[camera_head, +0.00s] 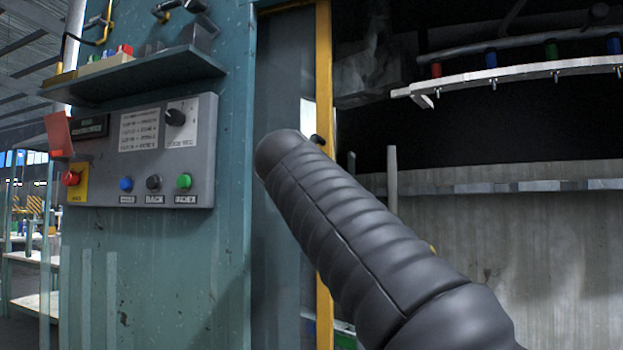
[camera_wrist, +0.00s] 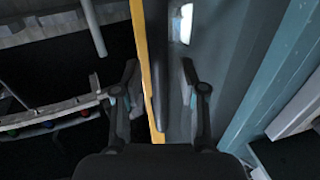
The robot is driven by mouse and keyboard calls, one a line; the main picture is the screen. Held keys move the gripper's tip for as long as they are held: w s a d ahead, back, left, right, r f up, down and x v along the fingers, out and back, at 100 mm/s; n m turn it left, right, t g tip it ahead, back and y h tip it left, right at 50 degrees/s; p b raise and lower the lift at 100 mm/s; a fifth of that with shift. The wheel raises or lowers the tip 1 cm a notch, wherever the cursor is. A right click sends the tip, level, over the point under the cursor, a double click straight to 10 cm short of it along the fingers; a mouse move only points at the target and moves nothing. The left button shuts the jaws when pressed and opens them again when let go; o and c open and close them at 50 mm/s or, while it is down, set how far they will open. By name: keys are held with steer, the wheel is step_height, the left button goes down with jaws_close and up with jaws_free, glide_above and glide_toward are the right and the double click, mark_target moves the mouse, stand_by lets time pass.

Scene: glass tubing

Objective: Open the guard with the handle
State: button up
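In the wrist view my gripper (camera_wrist: 160,100) has its two dark fingers spread apart. A dark upright bar, which looks like the handle (camera_wrist: 156,50), runs between them, with gaps on both sides. The handle stands along the yellow edge of a grey panel, which looks like the guard (camera_wrist: 210,60). In the head view the guard (camera_head: 280,85) shows as a grey strip with a yellow edge (camera_head: 324,60), beside the dark machine opening. My ribbed arm covers its lower part. My gripper's fingers are hidden there behind the arm, and the handle is not clear.
A grey control box (camera_head: 140,150) with buttons and a knob is on the teal cabinet wall at left, under a shelf (camera_head: 135,75). At right the opening shows a pale rail (camera_head: 520,75) with coloured fittings and a thin upright post (camera_head: 392,175).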

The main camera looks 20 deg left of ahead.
steer(key=shift+s, duration=0.1)
steer(key=s+d, duration=0.1)
steer(key=s, duration=1)
steer(key=shift+s, duration=0.35)
steer(key=shift+d, duration=0.1)
